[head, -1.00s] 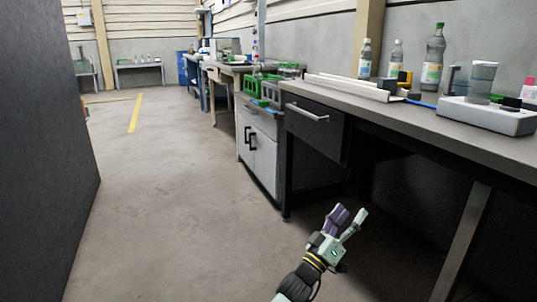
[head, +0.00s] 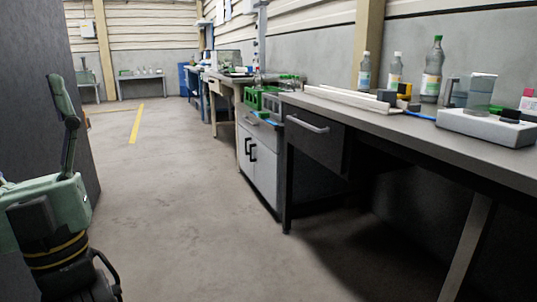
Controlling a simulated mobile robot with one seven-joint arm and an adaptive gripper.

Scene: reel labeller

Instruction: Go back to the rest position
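My gripper (head: 62,110) is large and close at the left edge of the head view, above the floor and in front of a dark grey panel. The other finger is mostly cut off by the picture edge. The gripper looks open, and I see nothing held in it. Its dark wrist with a yellow band shows at the bottom left.
A long grey workbench (head: 465,150) with a drawer (head: 315,140) runs along the right. Bottles (head: 433,72) and a white device (head: 487,125) stand on it. Green crates (head: 262,102) sit farther back above a white cabinet (head: 258,160). The middle floor is clear.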

